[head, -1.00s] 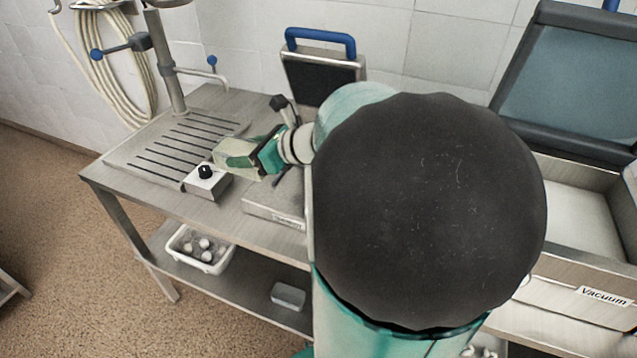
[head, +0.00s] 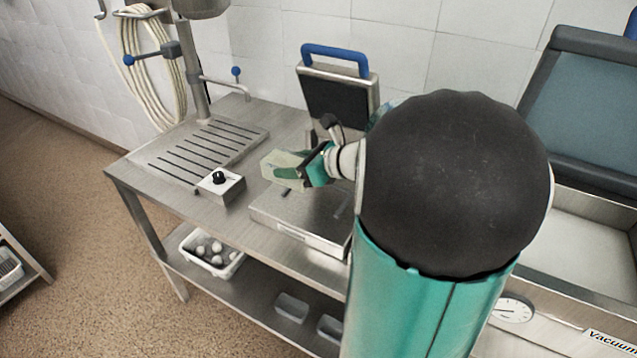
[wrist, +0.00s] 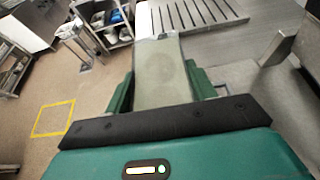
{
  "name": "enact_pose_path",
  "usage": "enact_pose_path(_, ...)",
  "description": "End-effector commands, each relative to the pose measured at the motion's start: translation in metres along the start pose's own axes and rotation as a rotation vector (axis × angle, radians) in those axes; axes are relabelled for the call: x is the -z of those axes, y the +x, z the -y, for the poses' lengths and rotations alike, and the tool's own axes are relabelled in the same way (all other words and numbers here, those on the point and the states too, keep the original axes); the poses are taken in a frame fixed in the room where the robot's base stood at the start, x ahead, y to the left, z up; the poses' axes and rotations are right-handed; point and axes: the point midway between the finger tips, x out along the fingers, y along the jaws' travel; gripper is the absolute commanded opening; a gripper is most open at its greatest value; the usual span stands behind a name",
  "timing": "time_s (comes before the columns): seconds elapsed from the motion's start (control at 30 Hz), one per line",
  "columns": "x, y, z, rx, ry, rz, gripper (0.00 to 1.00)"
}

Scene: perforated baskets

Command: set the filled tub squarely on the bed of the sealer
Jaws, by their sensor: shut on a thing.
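My gripper (head: 304,170) is shut on a pale greenish tub (head: 277,168), which sticks out to the left of the fingers in the head view. In the wrist view the tub (wrist: 160,78) lies between the two green fingers; its contents cannot be made out. The sealer stands on the steel table with its dark lid (head: 338,100) raised under a blue handle. Its low bed (head: 290,222) lies below and right of the tub. The tub is held above the bed's left end, apart from it. My arm hides the bed's right part.
A control box with a black knob (head: 221,187) stands just left of the sealer. A slotted drain area (head: 205,150) with a post lies beyond it. A vacuum machine (head: 590,250) with an open lid is on the right. A white bin (head: 212,252) and small tubs sit on the lower shelf.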

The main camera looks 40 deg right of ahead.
Motion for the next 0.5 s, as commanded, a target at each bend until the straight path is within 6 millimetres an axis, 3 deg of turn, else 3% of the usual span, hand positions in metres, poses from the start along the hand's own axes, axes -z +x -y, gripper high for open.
enact_pose_path(0.17,0.022,-0.005,0.040,0.003,0.003,0.000,0.23)
enact_pose_path(0.3,0.049,-0.002,0.059,0.000,0.004,0.000,0.23)
enact_pose_path(0.5,0.072,0.001,0.078,0.001,0.000,0.001,0.23)
